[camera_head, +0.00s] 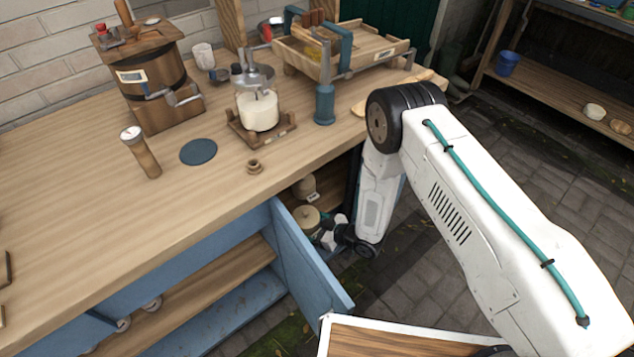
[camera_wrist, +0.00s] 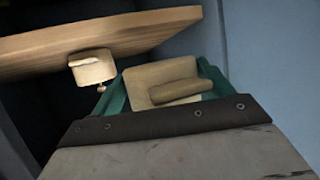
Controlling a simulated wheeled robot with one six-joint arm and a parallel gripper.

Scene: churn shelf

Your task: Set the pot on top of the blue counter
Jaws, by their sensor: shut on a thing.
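The blue counter (camera_head: 115,203) has a wide wooden top and an open blue door (camera_head: 305,267) below its front edge. My gripper (camera_head: 323,233) is low by the cupboard opening, below the top. It is shut on a beige pot (camera_head: 307,219), which also shows between the teal fingers in the wrist view (camera_wrist: 162,80). The pot's lower part is partly hidden by the fingers. A second beige pot (camera_head: 304,187) stands on the shelf inside; the wrist view shows it upside down with a small knob (camera_wrist: 92,67), apart from the held pot.
On the top stand a wooden churn (camera_head: 150,85), a shaker (camera_head: 141,153), a white jar on a wooden stand (camera_head: 258,112), a blue cylinder (camera_head: 325,102) and a wooden tray (camera_head: 370,55). A flat blue disc (camera_head: 198,152) lies near the middle. The left front is clear.

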